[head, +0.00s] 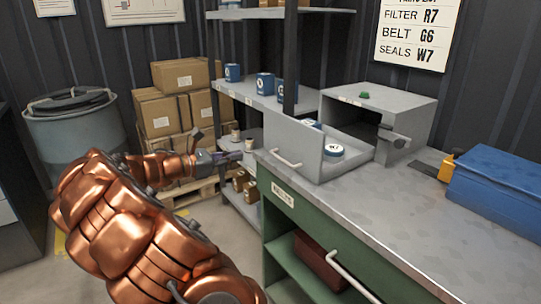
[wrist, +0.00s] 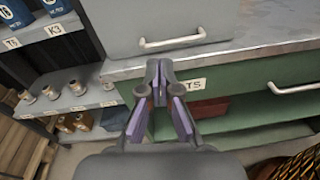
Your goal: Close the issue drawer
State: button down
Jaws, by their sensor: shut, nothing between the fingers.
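The issue drawer (head: 322,169) is a grey box standing open, pulled out to the left from its grey housing (head: 410,99) on the bench top. Its front has a pale bar handle (head: 286,159). A round white-and-blue tin (head: 334,150) lies inside, and another blue-and-white item is partly hidden by the drawer wall. My gripper (head: 240,155) is shut and empty, left of the drawer front and apart from it. In the wrist view the fingertips (wrist: 160,75) show below the drawer handle (wrist: 172,41), with the bench edge behind them.
The grey bench top (head: 380,192) sits on a green cabinet (head: 285,203) with a long handle. A blue box (head: 500,185) stands at the right. Shelves with blue tins (head: 265,85) stand behind the drawer. Cartons (head: 160,110) and a grey drum (head: 78,135) are at the left.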

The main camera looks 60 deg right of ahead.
jog(key=w+d+f+n, duration=0.2)
jog(key=h+b, duration=0.1)
jog(key=b, duration=0.1)
send_near(277, 143)
jog(key=x, duration=0.7)
jog(key=shift+s, duration=0.15)
jog(key=shift+d+p, duration=0.1)
jog(key=shift+p, duration=0.2)
